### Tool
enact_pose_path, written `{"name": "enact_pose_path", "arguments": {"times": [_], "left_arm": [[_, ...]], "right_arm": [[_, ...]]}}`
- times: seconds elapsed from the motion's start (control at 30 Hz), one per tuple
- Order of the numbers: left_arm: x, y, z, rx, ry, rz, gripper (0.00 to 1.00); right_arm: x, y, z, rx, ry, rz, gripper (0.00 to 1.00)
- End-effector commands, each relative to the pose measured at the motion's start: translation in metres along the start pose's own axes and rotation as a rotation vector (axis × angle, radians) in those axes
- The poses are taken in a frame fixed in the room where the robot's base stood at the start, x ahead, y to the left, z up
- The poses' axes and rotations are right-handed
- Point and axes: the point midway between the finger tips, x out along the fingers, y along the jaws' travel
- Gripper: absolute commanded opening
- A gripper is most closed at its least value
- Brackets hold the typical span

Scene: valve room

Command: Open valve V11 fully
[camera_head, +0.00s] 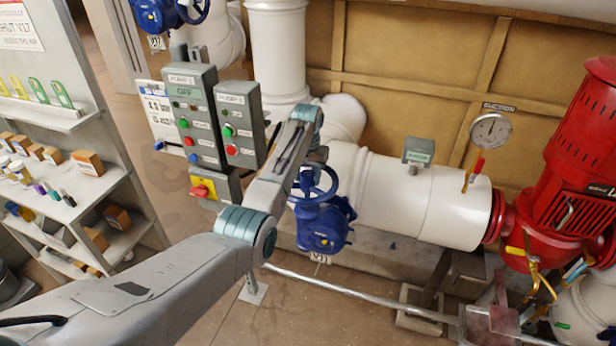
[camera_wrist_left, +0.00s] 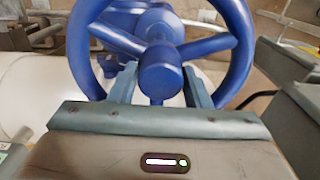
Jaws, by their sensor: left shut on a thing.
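Valve V11 is a blue valve (camera_head: 322,228) on the pipework in the middle of the head view, with a small white tag (camera_head: 320,258) below it. Its lettering is tiny but seems to read V11. Its blue handwheel (camera_head: 331,188) is partly behind my left arm; the handwheel (camera_wrist_left: 238,60) fills the top of the left wrist view. My left gripper (camera_wrist_left: 160,75) is at the wheel, its two fingers on either side of the lower spoke below the hub, shut on the wheel. In the head view my arm mostly hides the fingers. My right gripper is in neither view.
Grey control boxes (camera_head: 240,123) with buttons stand just left of the wheel. A thick white pipe (camera_head: 420,200) runs right to a red pump (camera_head: 590,170) with a gauge (camera_head: 490,130). A shelf unit (camera_head: 75,185) stands left. Another blue valve (camera_head: 155,12) is at top left.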

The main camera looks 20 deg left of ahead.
Motion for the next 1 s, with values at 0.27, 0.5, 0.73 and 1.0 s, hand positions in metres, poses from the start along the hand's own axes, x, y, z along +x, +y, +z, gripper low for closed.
{"name": "enact_pose_path", "arguments": {"times": [0.27,0.5,0.73,1.0], "left_arm": [[0.0105,0.0001,0.0064,-0.183,-0.026,-0.001,0.18],[0.0105,0.0015,0.0063,-0.463,-0.027,-0.002,0.18],[0.0105,0.0029,0.0063,-0.759,-0.027,-0.004,0.18],[0.0105,0.0045,0.0063,-0.905,-0.028,-0.004,0.18]], "right_arm": [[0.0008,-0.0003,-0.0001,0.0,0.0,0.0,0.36],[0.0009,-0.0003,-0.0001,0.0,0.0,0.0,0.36],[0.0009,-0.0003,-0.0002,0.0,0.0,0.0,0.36],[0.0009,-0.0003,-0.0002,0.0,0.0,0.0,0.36]]}}
